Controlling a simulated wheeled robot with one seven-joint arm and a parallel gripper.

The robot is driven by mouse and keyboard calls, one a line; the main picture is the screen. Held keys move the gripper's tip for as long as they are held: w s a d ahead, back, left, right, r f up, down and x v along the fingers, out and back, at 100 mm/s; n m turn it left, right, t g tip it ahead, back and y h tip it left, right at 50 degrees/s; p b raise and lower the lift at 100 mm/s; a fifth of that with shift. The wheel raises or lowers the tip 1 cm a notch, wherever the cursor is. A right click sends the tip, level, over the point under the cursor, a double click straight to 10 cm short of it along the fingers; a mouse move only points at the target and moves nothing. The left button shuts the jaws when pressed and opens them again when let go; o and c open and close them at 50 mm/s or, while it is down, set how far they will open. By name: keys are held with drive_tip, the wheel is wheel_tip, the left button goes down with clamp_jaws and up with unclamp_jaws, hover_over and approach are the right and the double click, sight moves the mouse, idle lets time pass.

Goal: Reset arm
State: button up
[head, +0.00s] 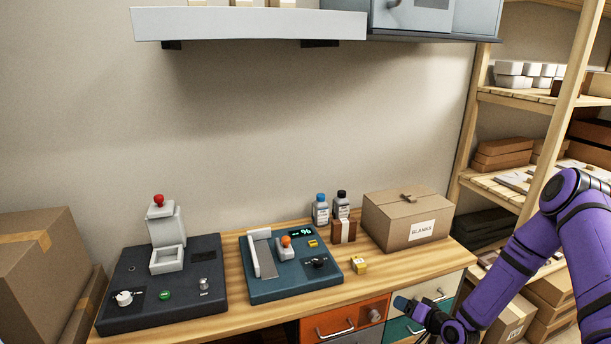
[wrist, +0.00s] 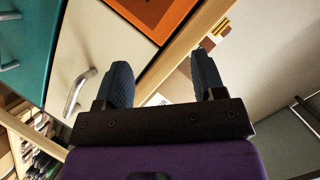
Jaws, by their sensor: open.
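My purple arm comes in from the right in the head view, and my gripper (head: 408,306) is low in front of the drawers at the right end of the workbench. In the wrist view my gripper (wrist: 163,82) shows two dark fingers spread apart with nothing between them. Past the fingers are a white drawer front, an orange drawer front (wrist: 160,15) and the light wooden bench edge (wrist: 190,45). The gripper looks apart from the drawer handle (wrist: 78,92); the exact gap is hard to tell.
On the bench (head: 300,300) stand a dark press station (head: 190,315), a teal control panel (head: 275,288), two bottles, a small yellow block (head: 359,265) and a BLANKS box (head: 405,218). Wooden shelving (head: 505,190) stands right, cartons (head: 40,280) left. A grey shelf (head: 250,24) hangs above.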

drive_tip(key=d+r+n+g+h, duration=0.2)
drive_tip(key=r+h, duration=0.1)
drive_tip(key=r, duration=1.1)
drive_tip(key=d+r+n+g+h, duration=0.2)
drive_tip(key=d+r+h, duration=0.1)
drive_tip(key=r, duration=1.2)
drive_tip(key=s+a+r+g+h, duration=0.2)
drive_tip(key=s+a+r, duration=0.1)
drive_tip(key=s+r, duration=1.6)
drive_tip(key=s+a+r, duration=0.1)
drive_tip(key=s+r, duration=0.1)
drive_tip(key=s, duration=0.6)
drive_tip(key=s+a+r+y, duration=0.1)
drive_tip(key=s+r, duration=0.2)
drive_tip(key=s, duration=0.5)
drive_tip(key=shift+a+r+m+g, duration=0.25)
drive_tip(key=shift+a+m+g, duration=0.05)
drive_tip(key=shift+m+g, duration=0.1)
